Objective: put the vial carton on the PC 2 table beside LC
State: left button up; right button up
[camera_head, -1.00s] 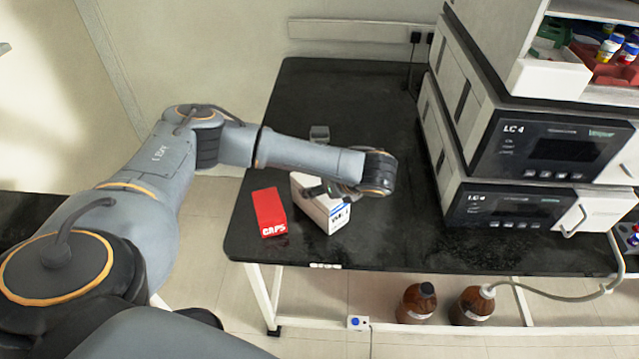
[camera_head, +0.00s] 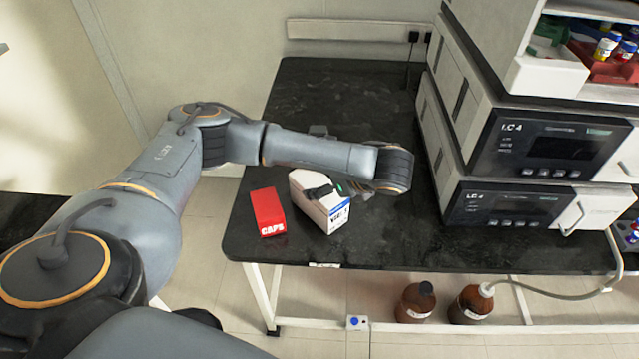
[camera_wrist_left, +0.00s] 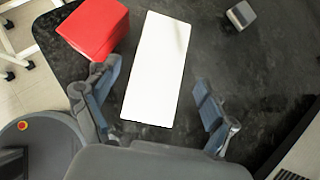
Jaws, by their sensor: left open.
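The vial carton (camera_head: 322,206), white with a blue-edged label, stands on the black table near its front left. In the left wrist view, its white top (camera_wrist_left: 158,68) shows between the spread fingers. My left gripper (camera_head: 342,190) is open over the carton, partly hidden by my own wrist. In the left wrist view, the open gripper (camera_wrist_left: 157,100) has one finger on each side of the carton, with gaps visible. I cannot tell how far down the fingers reach. My right gripper is not in view.
A red CAPS box (camera_head: 268,212) stands close left of the carton. A small grey object (camera_wrist_left: 240,15) lies farther back. Stacked instruments marked LC 4 (camera_head: 548,145) fill the table's right side. The black table (camera_head: 390,235) has bare room between carton and instruments. Brown bottles (camera_head: 416,302) stand below.

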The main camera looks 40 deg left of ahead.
pick_arm(q)
jog(key=p+v, duration=0.3)
jog(key=v, duration=0.4)
jog(key=shift+d+r, duration=0.25)
jog(key=shift+r, duration=0.05)
